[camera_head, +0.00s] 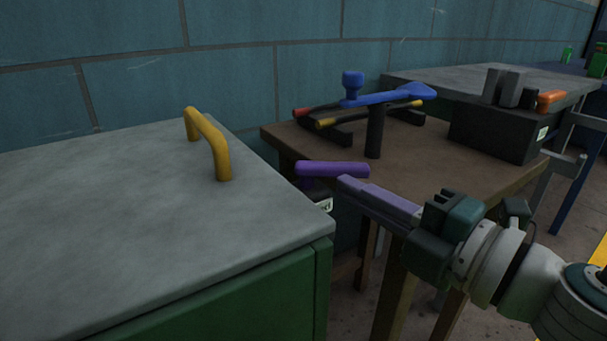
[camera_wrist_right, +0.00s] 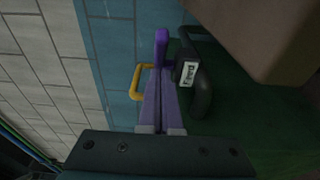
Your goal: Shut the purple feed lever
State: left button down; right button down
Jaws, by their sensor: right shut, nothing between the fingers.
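The purple feed lever (camera_head: 331,169) sticks out level beside the right edge of the grey-topped green cabinet. A dark mount with a white label (camera_head: 325,205) shows below its left end. In the right wrist view the lever (camera_wrist_right: 161,46) stands just beyond the fingertips, with the labelled mount (camera_wrist_right: 187,74) to its right. My right gripper (camera_head: 347,186) is shut and empty, its lavender fingers pointing left at the lever, just below its right end. In the wrist view, the closed fingers (camera_wrist_right: 160,78) reach up to it. I cannot tell whether they touch. My left gripper is not in view.
The green cabinet's grey top (camera_head: 90,240) carries a yellow handle (camera_head: 213,147). A brown table (camera_head: 440,160) behind the lever holds a blue lever (camera_head: 390,97) on a black post and red- and yellow-tipped bars. A black box (camera_head: 500,132) stands at its right.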

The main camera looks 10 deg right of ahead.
jog(key=shift+w+d, duration=0.2)
jog(key=shift+w, duration=0.35)
pick_arm(q)
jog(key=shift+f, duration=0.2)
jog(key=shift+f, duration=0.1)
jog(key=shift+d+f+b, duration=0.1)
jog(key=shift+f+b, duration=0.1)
jog(key=shift+b, duration=0.15)
pick_arm(e)
jog(key=shift+w+d+n+g+y, duration=0.2)
jog(key=shift+n+g+y, duration=0.15)
jog(key=shift+y, duration=0.25)
